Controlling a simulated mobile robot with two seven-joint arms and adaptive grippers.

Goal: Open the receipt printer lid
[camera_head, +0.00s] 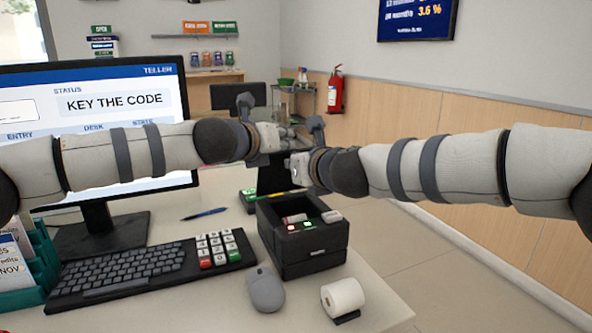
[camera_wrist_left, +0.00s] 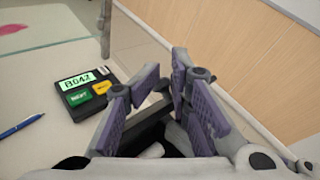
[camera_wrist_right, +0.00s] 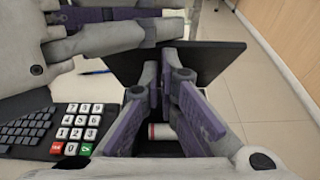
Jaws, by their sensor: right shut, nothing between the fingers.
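The black receipt printer (camera_head: 303,262) stands on the counter with its top open. A paper roll (camera_head: 295,218) shows inside; it also shows in the right wrist view (camera_wrist_right: 160,131). The dark lid (camera_head: 274,176) stands raised behind the opening, tilted back in the right wrist view (camera_wrist_right: 212,60). My left gripper (camera_head: 285,137) is above the printer near the lid, its fingers apart and empty in the left wrist view (camera_wrist_left: 163,72). My right gripper (camera_head: 298,168) is lower, over the opening in front of the lid, its fingertips together (camera_wrist_right: 163,70). The arms partly hide the lid.
A keyboard (camera_head: 125,270) with keypad, a mouse (camera_head: 266,290) and a loose paper roll (camera_head: 343,298) lie around the printer. A monitor (camera_head: 110,110) stands at the left. A pen (camera_head: 204,214) lies on the counter. A ticket device (camera_wrist_left: 85,92) sits behind the printer.

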